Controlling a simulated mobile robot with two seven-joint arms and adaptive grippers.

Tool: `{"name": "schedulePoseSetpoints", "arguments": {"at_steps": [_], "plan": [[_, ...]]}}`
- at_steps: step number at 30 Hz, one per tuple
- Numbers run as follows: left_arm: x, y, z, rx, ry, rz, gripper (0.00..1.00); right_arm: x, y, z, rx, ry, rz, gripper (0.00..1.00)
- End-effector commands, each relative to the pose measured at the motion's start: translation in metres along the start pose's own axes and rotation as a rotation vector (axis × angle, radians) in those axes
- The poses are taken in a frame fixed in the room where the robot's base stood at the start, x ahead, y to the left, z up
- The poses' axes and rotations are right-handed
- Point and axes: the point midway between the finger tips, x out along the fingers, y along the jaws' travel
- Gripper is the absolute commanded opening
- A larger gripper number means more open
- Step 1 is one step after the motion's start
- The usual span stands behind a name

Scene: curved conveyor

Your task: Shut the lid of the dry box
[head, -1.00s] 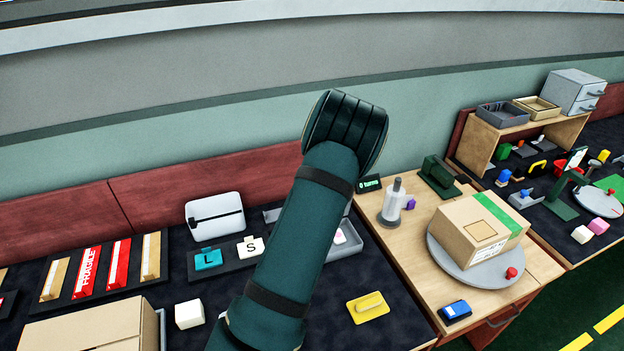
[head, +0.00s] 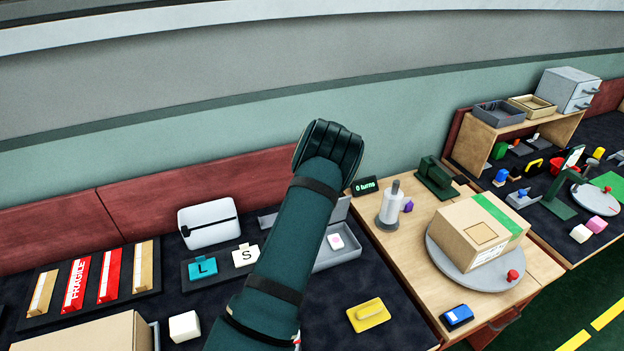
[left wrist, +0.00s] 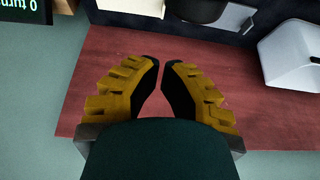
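A shallow grey box (head: 340,258), which I take as the dry box, stands on the dark bench. A small white item with a pink mark lies in it. Its grey lid (head: 341,208) appears raised along the back edge, so it stands open. My left arm crosses in front and hides the middle of box and lid. My left gripper is hidden in the head view. My right gripper is not in view.
A white slotted box (head: 208,224) and label tiles stand left of the dry box. A "0 turns" display (head: 366,186), a dispenser (head: 390,208) and a carton on a turntable (head: 480,280) are on the right. A yellow block (head: 368,314) lies in front. The red panel (head: 150,206) runs behind.

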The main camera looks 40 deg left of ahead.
Motion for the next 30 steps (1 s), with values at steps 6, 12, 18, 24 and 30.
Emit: {"name": "schedulePoseSetpoints", "arguments": {"at_steps": [6,12,18,24,30], "plan": [[-0.001,0.0,0.018,0.002,-0.001,0.0,0.0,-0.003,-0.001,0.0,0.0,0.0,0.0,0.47],[-0.006,0.0,0.033,0.001,-0.001,0.0,0.0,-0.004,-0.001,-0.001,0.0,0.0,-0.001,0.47],[-0.007,0.0,0.038,-0.001,0.0,0.0,0.0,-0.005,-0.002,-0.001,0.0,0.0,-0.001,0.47],[-0.007,0.0,0.038,-0.001,0.0,0.0,0.0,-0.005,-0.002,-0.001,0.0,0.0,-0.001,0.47],[-0.006,0.002,0.037,0.001,0.01,0.0,0.0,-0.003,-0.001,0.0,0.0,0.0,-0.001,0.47]]}}
